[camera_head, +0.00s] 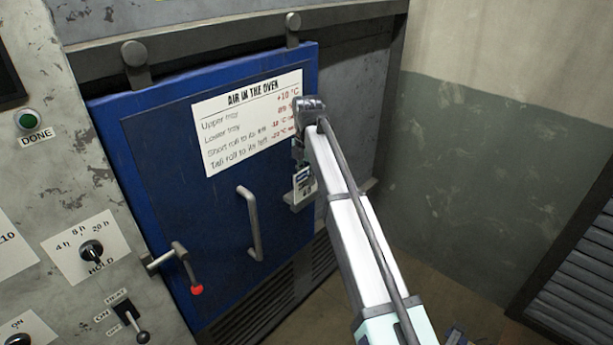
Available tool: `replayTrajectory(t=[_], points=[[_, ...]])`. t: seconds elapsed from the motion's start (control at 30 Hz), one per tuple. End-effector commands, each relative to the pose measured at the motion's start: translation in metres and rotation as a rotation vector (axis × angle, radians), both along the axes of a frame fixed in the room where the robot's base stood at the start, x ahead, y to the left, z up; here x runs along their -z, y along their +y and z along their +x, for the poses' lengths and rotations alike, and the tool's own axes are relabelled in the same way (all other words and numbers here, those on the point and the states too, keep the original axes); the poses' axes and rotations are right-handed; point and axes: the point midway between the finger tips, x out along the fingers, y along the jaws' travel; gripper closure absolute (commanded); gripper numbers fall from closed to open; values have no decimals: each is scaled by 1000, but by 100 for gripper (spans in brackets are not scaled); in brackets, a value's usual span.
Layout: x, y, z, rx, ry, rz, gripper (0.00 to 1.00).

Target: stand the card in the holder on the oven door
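The blue oven door (160,245) is shut and fills the left middle of the view. The card (304,182), small and white with a blue band and dark print, is upright at the door's right side. A small grey ledge-like holder (296,207) shows just below the card. I cannot tell whether the card's lower edge is inside it or in front of it. My gripper (298,157) is directly above the card, its fingertips at the card's top edge. My arm partly hides it, so whether the fingers grip the card is unclear.
A white temperature sign (235,140) is on the door, left of my gripper. A long door handle (251,222) and a red-tipped latch lever (183,265) stick out to the left. The control panel (75,190) is at far left.

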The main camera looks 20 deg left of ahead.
Motion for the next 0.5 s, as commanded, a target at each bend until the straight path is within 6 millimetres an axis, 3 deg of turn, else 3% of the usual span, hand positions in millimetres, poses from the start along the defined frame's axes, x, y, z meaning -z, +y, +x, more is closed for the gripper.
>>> replayTrajectory(t=[0.27, 0.5], points=[[-24, 1, 1, 0, -2, 1, 69], [-71, 1, 2, 0, -2, 1, 69]])
